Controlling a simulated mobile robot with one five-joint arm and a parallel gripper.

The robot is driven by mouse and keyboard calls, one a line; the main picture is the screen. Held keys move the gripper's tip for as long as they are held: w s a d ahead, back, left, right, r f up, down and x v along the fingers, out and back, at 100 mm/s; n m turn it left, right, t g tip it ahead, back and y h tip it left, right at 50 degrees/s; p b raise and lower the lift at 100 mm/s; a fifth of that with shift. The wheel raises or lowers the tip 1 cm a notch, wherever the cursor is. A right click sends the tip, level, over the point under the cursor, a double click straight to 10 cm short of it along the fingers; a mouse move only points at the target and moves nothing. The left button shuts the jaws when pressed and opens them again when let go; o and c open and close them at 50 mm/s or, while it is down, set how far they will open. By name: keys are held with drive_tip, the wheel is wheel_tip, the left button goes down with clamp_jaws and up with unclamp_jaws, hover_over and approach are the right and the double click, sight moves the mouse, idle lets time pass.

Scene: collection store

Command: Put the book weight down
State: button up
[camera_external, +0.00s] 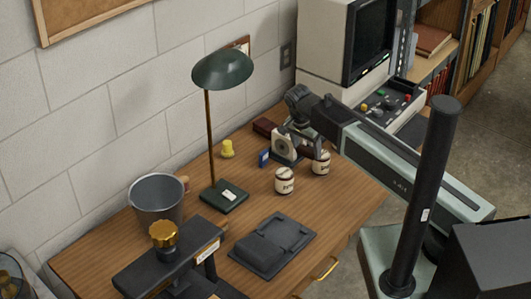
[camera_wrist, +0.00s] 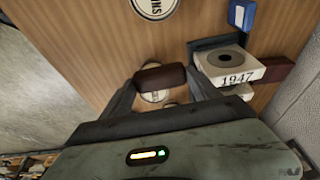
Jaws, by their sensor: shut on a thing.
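The book weight (camera_wrist: 160,77) is a dark brown, rounded bar. It lies between the two fingers of my gripper (camera_wrist: 160,84) in the wrist view, and the gripper is shut on it. In the external view my gripper (camera_external: 298,140) reaches over the right part of the wooden desk (camera_external: 345,195), and its fingers and wrist hide most of the book weight. A pale labelled jar (camera_wrist: 154,97) shows partly behind the weight in the wrist view. I cannot tell the height of the weight above the desk.
A white block marked 1947 (camera_wrist: 235,68) sits close beside my right finger, with a red-brown box (camera_wrist: 275,72) and blue item (camera_wrist: 242,14) nearby. Two labelled jars (camera_external: 284,181) stand near the gripper. A lamp (camera_external: 223,196) and black tray (camera_external: 272,245) are further left.

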drive_tip(key=w+a+n+y, duration=0.1)
drive_tip(key=w+a+n, duration=0.25)
drive_tip(key=a, duration=0.45)
drive_tip(key=w+a+n+y, duration=0.1)
drive_tip(key=w+a+n, duration=0.1)
drive_tip(key=a+n, duration=0.45)
drive_tip(key=n+y, duration=0.2)
drive_tip(key=n, duration=0.6)
hover_over(207, 168)
drive_tip(key=f+b, duration=0.6)
drive_tip(key=s+d+f+b, duration=0.1)
drive_tip(key=f+b, duration=0.3)
drive_tip(key=shift+f, duration=0.1)
drive_tip(key=shift+r, duration=0.25)
drive_tip(key=shift+f, duration=0.15)
drive_tip(key=o, duration=1.9)
